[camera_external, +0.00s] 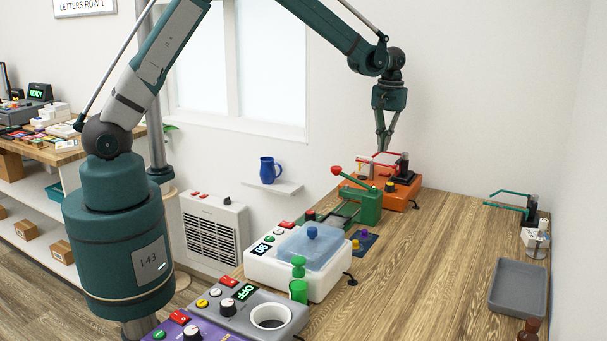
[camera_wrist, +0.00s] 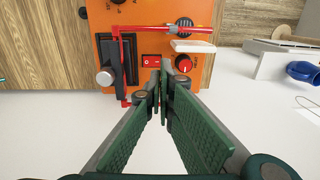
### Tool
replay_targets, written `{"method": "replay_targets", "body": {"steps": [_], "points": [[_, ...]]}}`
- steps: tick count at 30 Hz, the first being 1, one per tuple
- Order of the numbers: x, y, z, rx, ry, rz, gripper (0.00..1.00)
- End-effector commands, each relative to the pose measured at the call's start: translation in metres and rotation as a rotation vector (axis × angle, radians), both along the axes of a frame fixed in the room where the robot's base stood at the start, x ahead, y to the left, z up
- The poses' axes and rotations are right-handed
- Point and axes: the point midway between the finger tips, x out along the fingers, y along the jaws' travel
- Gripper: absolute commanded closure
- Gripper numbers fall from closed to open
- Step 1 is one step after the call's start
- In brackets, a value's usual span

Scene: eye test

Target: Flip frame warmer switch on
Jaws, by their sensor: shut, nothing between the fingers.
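No label reads as frame warmer. A grey unit (camera_external: 240,318) at the near end of the bench has a round well (camera_external: 269,317), a red switch (camera_external: 229,282) and a green display (camera_external: 245,292) reading OFF. My gripper (camera_external: 384,150) is far from it, above an orange device (camera_external: 404,192) at the bench's far end. In the wrist view, my shut, empty gripper (camera_wrist: 160,78) points at the orange panel (camera_wrist: 133,17), close beside its red rocker switch (camera_wrist: 151,61). Contact cannot be told. A red wire frame (camera_wrist: 118,60) borders the switch.
A green device (camera_external: 366,206) with a red-knobbed lever and a white tank (camera_external: 285,272) with a blue lid stand between. The orange panel has a red knob (camera_wrist: 183,64) and a black block (camera_wrist: 109,62). A grey tray (camera_external: 518,287) lies right; the bench middle is clear.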

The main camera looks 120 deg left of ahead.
Motion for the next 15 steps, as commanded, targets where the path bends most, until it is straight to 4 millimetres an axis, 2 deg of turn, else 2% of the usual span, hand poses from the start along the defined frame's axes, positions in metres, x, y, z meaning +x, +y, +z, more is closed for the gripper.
{"method": "replay_targets", "body": {"steps": [7,15], "points": [[-0.005,0.0,0.038,0.0,0.0,0.0,1.0],[-0.007,0.0,0.058,0.0,0.0,0.0,1.0]]}}
